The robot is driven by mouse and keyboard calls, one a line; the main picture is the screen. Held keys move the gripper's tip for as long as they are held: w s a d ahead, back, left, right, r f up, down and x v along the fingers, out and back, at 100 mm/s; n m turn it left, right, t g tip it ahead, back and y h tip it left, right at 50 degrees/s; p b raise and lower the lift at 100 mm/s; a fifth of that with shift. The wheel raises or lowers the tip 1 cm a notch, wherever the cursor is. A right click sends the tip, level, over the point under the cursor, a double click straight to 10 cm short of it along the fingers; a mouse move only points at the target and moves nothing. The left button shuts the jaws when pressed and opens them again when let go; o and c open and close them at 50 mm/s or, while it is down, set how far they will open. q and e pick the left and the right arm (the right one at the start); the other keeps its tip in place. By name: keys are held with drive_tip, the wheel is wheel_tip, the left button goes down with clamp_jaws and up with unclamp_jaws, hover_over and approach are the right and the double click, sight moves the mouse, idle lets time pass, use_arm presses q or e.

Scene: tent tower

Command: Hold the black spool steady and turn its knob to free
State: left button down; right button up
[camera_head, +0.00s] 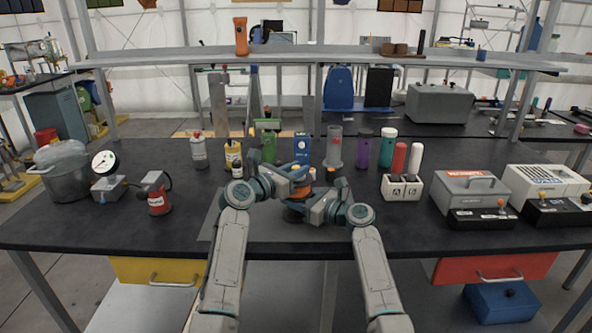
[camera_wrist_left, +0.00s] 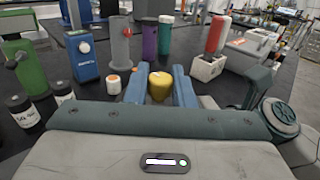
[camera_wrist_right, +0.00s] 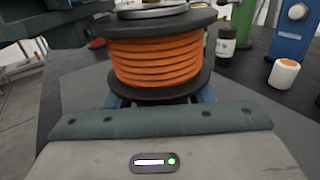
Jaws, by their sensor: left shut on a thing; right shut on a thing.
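The black spool (camera_wrist_right: 185,88), wound with orange cord (camera_wrist_right: 160,60), stands upright on the bench and fills the upper middle of the right wrist view. My right gripper (camera_head: 302,206) is shut on its lower part, with blue fingers on either side. A pale metal disc (camera_wrist_right: 153,11) shows on the spool's top; the rest above is cut off. In the left wrist view, a yellow-orange knob (camera_wrist_left: 160,88) sits between the two blue fingers of my left gripper (camera_head: 308,174), which is shut on it. In the head view my grippers mostly hide spool and knob.
Bottles and canisters stand close behind the grippers, including a green one (camera_head: 269,147), a blue box (camera_head: 302,147) and a grey cylinder (camera_head: 334,148). A small white jar with an orange lid (camera_wrist_right: 284,74) is near the spool. The bench front is clear.

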use_arm(q)
drive_tip(key=shift+f+n+t+y, duration=0.1)
drive_tip(key=shift+n+t+y, duration=1.05)
drive_tip(key=shift+y, duration=0.35)
drive_tip(key=c, duration=1.3)
unclamp_jaws()
drive_tip(key=v, duration=1.2)
